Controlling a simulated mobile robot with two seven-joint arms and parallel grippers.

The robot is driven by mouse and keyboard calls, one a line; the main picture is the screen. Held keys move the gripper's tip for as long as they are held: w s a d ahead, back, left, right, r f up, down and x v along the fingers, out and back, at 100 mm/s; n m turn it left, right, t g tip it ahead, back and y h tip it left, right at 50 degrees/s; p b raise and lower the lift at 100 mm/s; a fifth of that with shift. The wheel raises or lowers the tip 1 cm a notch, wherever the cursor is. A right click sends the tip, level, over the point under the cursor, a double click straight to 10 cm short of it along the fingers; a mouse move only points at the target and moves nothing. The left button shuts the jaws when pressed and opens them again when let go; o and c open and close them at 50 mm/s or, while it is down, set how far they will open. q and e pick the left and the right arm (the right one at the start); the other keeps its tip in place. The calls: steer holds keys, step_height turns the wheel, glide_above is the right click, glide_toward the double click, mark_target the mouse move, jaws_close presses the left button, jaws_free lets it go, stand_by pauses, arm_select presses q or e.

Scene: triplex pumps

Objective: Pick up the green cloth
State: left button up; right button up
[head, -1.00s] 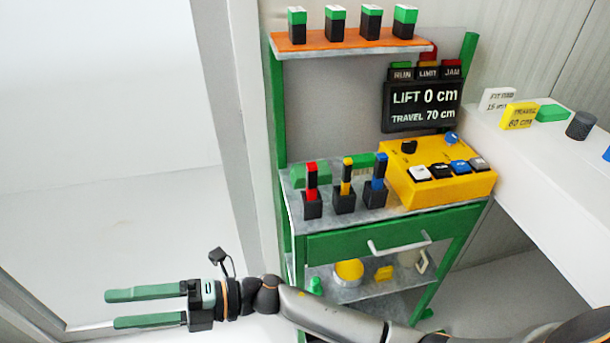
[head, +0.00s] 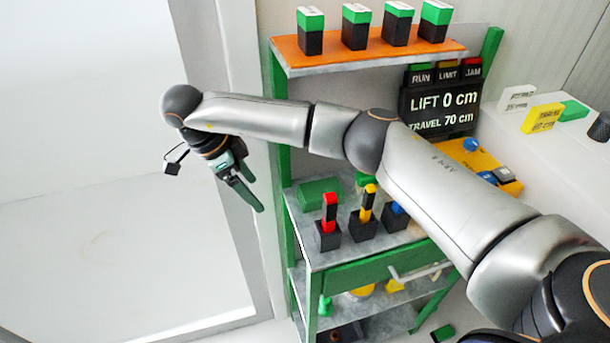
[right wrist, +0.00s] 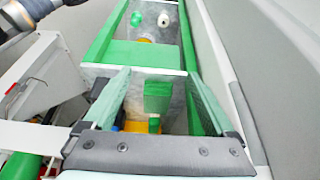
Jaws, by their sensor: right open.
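A folded-looking green piece (head: 319,192), most likely the green cloth, lies at the back left of the cart's grey top, behind the red-handled lever. My right gripper (head: 252,194) hangs left of the cart, fingers pointing down and right, apart from that piece. Its two green fingers are open and empty. In the right wrist view the open gripper (right wrist: 155,85) has green shapes beyond its fingers; I cannot tell which of them is the cloth. My left gripper is not in view.
The green cart (head: 278,130) has an orange upper shelf (head: 360,56) with several green-topped blocks. Red, yellow and blue levers stand on its top (head: 315,255). My right arm hides part of the yellow control box (head: 468,152). A white counter (head: 560,150) is at right.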

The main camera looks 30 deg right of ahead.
steer(key=p, duration=0.3)
glide_toward(319, 189)
steer(key=f, duration=0.3)
steer(key=shift+a+f, duration=0.15)
steer(key=shift+a, duration=0.1)
steer(key=shift+s+d, duration=0.15)
steer(key=shift+d, duration=0.3)
steer(key=x, duration=0.2)
steer(key=d+x, duration=0.1)
steer(key=x, duration=0.2)
steer(key=shift+s, duration=0.1)
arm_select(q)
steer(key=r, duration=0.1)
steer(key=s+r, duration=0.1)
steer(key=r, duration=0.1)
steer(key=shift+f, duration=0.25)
arm_select(e)
steer(key=shift+f, duration=0.25)
steer(key=shift+c, duration=0.2)
steer(key=c, duration=1.1)
